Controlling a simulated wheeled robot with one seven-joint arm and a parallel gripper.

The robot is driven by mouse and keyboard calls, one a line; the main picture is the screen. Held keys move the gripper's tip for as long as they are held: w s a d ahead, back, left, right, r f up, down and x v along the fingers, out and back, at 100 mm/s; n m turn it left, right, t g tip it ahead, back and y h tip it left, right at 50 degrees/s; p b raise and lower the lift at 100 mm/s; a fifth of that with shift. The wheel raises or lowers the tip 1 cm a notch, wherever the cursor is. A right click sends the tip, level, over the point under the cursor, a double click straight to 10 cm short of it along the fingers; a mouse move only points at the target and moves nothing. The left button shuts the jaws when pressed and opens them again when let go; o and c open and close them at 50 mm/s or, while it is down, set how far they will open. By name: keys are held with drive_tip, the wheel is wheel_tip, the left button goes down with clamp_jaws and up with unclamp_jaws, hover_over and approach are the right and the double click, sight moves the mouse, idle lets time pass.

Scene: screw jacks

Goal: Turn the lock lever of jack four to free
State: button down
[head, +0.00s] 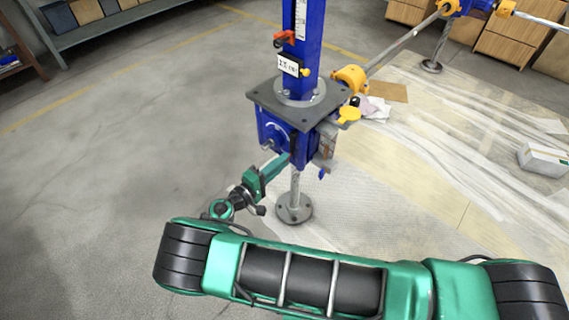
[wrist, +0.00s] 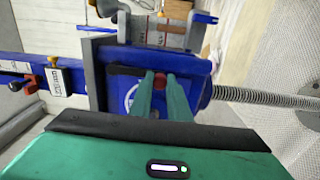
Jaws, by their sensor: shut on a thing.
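The blue screw jack (head: 276,125) stands upright in the middle of the head view, with a dark square plate (head: 265,98) above its gearbox. The blue gearbox fills the middle of the wrist view (wrist: 200,66). My green gripper (head: 284,160) reaches the lower front of the gearbox. In the wrist view its two fingers (wrist: 160,80) are closed around the lock lever's red end (wrist: 160,82). A dark bar beside them looks like part of the lever. The fingers hide the lever in the head view. I cannot read a jack number or the lever's marking.
A threaded spindle (head: 295,185) runs down to a round foot on the floor. A yellow-ended shaft (head: 385,60) leads to another blue jack (head: 462,6). A white box (head: 543,160) lies at right. Open floor (head: 110,140) spreads to the left.

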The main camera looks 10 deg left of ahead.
drive_tip(key=shift+s+a+f, duration=0.2)
drive_tip(key=shift+s+a, duration=0.05)
drive_tip(key=shift+a, duration=0.05)
drive_tip(key=c, duration=1.7)
unclamp_jaws()
drive_tip(key=shift+o, duration=0.2)
drive_tip(key=shift+w+d, duration=0.1)
drive_tip(key=shift+r, duration=0.1)
drive_tip(key=v, duration=1)
drive_tip(key=shift+s+a, duration=0.2)
drive_tip(key=shift+s, duration=0.15)
